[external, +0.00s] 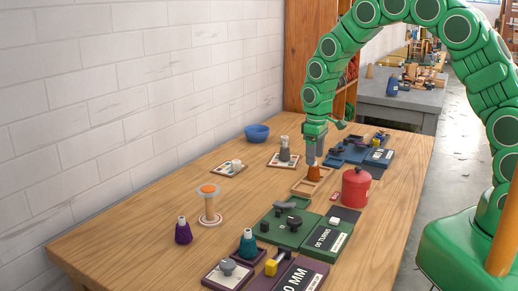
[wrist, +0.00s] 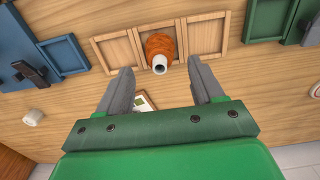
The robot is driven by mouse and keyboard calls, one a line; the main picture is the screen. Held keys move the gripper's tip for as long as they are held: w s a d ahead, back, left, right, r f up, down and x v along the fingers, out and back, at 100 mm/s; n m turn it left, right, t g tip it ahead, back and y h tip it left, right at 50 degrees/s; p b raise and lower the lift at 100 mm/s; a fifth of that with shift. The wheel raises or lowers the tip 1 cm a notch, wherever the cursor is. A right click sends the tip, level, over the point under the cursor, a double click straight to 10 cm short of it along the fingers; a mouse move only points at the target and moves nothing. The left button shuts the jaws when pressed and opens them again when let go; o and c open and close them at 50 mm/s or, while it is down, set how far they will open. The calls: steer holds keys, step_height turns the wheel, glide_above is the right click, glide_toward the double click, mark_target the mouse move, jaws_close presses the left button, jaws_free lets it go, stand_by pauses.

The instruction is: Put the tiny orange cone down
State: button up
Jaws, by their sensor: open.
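The tiny orange cone (wrist: 160,46) is a small skein of orange wool with a pale tip. In the wrist view it stands in the middle compartment of a wooden tray (wrist: 188,33). In the external view the cone (external: 314,173) shows just below my gripper, on the same tray (external: 302,187). My gripper (wrist: 160,80) is open. Its two grey fingers are apart, one on each side below the cone in the wrist view, and nothing is held between them. In the external view my gripper (external: 312,160) is right above the cone.
A red canister (external: 356,188) stands close to the right of the tray. Green cases (external: 290,228) lie nearer, blue ones (external: 350,152) behind. A purple cone (external: 183,232), a teal cone (external: 248,243) and a blue bowl (external: 257,133) are also out. The table's left side has free room.

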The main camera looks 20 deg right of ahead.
step_height(320, 180, up, 7)
steer(key=shift+f, duration=0.1)
steer(key=s+d+r+m, duration=0.2)
steer(key=s+d+r, duration=0.45)
steer(key=d, duration=0.25)
steer(key=s+d+r+m, duration=0.2)
steer(key=s+d+r, duration=0.4)
steer(key=d, duration=0.4)
steer(key=s+d+m, duration=0.1)
steer(key=s+d, duration=0.2)
steer(key=s, duration=0.4)
steer(key=s+d+r+m+g, duration=0.1)
steer(key=s+d, duration=0.3)
steer(key=s, duration=0.4)
steer(key=s+d+m, duration=0.3)
steer(key=s, duration=0.5)
steer(key=shift+d+r+g, duration=0.25)
steer(key=shift+r+g, duration=0.15)
steer(key=shift+s, duration=0.1)
